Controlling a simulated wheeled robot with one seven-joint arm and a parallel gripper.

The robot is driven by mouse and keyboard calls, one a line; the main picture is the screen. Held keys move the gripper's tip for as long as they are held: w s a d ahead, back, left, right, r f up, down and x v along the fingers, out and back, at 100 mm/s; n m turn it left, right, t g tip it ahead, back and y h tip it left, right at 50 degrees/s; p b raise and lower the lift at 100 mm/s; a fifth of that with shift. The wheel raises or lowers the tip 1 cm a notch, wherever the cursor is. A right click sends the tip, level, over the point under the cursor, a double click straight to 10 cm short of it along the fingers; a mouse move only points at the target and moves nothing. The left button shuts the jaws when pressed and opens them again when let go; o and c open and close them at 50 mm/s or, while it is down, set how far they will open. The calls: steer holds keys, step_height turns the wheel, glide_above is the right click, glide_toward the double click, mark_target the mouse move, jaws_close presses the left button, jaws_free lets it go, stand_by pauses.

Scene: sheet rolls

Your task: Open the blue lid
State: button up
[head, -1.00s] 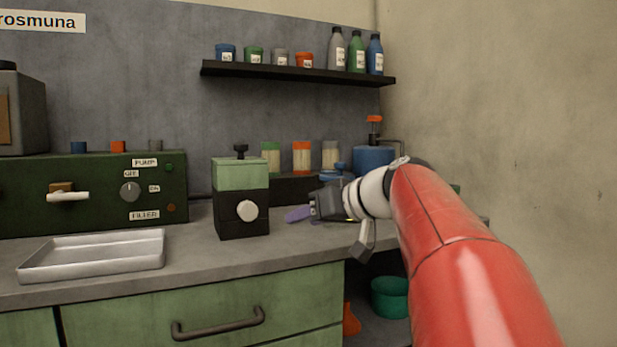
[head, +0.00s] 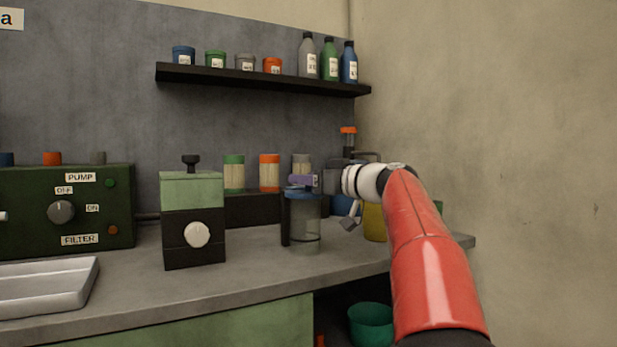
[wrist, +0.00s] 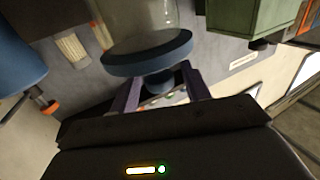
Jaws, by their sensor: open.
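The blue lid (head: 303,194) sits on a clear jar (head: 306,224) with a dark upright handle on its left, standing on the counter. In the wrist view the lid (wrist: 147,54) shows as a blue disc with a blue knob (wrist: 158,82) on top. My gripper (head: 303,181) is at lid height, reaching in from the right. In the wrist view my gripper (wrist: 161,92) is open, with its purple fingers on either side of the knob. I cannot tell whether they touch it. The knob is hidden by the gripper in the head view.
A green and black machine (head: 194,220) stands left of the jar. Three capped jars (head: 269,173) stand behind, below a black shelf (head: 260,82) of pots and bottles. A yellow container (head: 374,222) is close by on the right, partly behind my arm. The counter's front is clear.

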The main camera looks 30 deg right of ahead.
steer(key=shift+w, duration=0.15)
jaws_close()
steer(key=shift+r, duration=0.1)
